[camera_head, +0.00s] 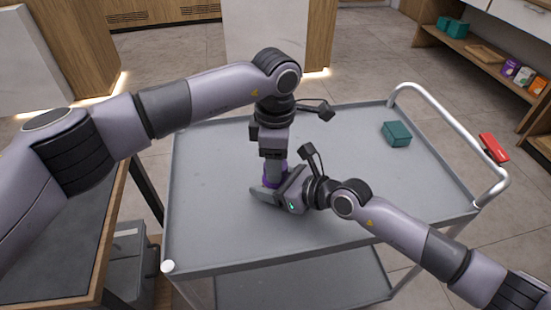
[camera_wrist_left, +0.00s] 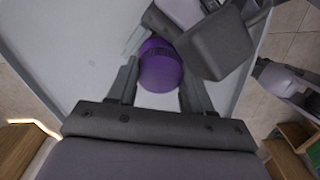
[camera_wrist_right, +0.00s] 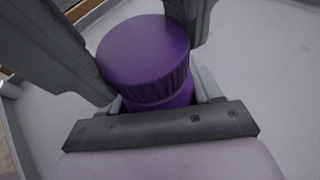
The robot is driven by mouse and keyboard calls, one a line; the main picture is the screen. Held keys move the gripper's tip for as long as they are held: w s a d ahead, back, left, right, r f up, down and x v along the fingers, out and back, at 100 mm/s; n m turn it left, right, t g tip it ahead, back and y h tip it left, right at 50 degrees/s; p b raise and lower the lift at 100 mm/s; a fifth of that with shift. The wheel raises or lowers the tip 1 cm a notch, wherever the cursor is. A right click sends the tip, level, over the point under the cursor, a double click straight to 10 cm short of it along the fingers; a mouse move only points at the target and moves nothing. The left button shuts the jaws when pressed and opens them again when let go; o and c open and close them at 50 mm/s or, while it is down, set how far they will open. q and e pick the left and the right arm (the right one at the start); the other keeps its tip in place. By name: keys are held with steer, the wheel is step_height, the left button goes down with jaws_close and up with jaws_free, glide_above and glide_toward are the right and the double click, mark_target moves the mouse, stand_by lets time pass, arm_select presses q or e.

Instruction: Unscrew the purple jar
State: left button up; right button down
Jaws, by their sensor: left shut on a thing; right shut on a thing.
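The purple jar (camera_head: 268,184) stands upright on the grey cart top, mostly hidden by my grippers in the head view. My left gripper (camera_head: 273,172) points down from above, its fingers shut on the ribbed purple lid (camera_wrist_right: 145,55). The lid also shows between the left fingers in the left wrist view (camera_wrist_left: 160,68). My right gripper (camera_head: 272,192) comes in low from the right and is shut on the jar's body (camera_wrist_right: 165,98) below the lid. The lid sits on the jar; I cannot tell how loose it is.
The grey cart top (camera_head: 215,215) is mostly clear around the jar. A teal box (camera_head: 396,133) stands at its right. A dark counter (camera_head: 60,235) is at the left, and shelves stand at the far right.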

arm_select(q)
steer(key=o, duration=1.2)
steer(key=shift+c, duration=0.2)
steer(key=shift+r, duration=0.1)
step_height(320, 180, up, 4)
steer(key=shift+f, duration=0.1)
steer(key=shift+r, duration=0.25)
steer(key=shift+c, duration=0.4)
step_height(320, 180, up, 2)
steer(key=m, duration=0.5)
steer(key=shift+m, duration=0.3)
steer(key=m, duration=0.2)
steer(key=r+m, duration=0.1)
steer(key=m, duration=0.1)
steer(key=shift+r, duration=0.2)
steer(key=shift+m, duration=0.3)
steer(key=shift+f, duration=3.95)
